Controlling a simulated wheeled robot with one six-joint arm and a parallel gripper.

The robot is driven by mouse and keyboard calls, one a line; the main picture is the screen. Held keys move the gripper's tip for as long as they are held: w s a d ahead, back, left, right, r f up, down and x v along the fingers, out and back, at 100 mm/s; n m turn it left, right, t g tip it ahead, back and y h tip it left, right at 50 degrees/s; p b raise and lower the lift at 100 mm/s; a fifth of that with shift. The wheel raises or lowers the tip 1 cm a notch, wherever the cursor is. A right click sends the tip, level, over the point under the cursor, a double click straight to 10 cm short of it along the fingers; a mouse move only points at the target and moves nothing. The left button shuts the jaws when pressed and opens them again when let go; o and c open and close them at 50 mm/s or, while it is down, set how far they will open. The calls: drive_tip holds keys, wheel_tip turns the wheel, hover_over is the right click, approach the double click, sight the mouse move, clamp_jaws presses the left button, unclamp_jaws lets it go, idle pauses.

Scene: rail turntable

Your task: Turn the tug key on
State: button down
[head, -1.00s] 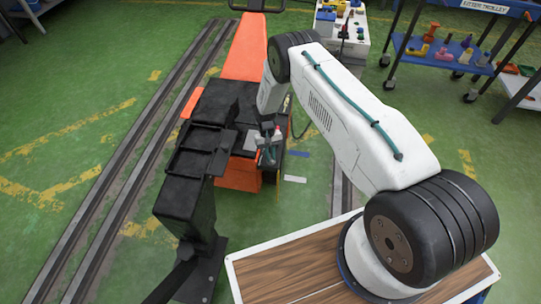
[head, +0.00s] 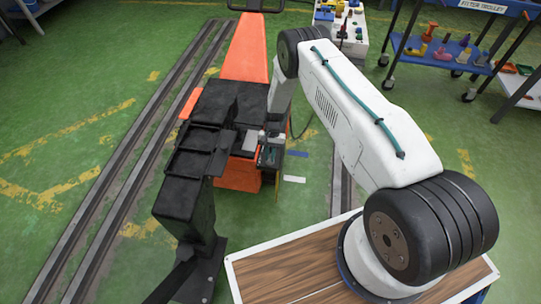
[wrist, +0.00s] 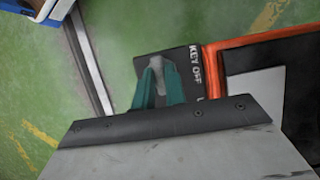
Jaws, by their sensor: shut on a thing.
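The orange and black tug (head: 246,52) stands on the rails in the head view. In the wrist view its black key plate (wrist: 190,62) bears the white words "KEY OFF", with part of another label at its lower edge. My gripper (wrist: 158,76) has teal fingers over this plate. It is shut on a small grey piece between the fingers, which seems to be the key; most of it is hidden. In the head view my gripper (head: 270,155) is at the tug's near right corner, and the key cannot be made out there.
Rails (head: 120,165) run along the green floor. A blue trolley (head: 440,50) with coloured parts and a white cart (head: 342,30) stand at the back right.

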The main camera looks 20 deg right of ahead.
drive_tip(key=shift+s, duration=0.1)
drive_tip(key=c, duration=1.4)
unclamp_jaws()
drive_tip(key=shift+c, duration=0.2)
drive_tip(key=v, duration=0.7)
drive_tip(key=shift+r, duration=0.35)
drive_tip(key=shift+d, duration=0.1)
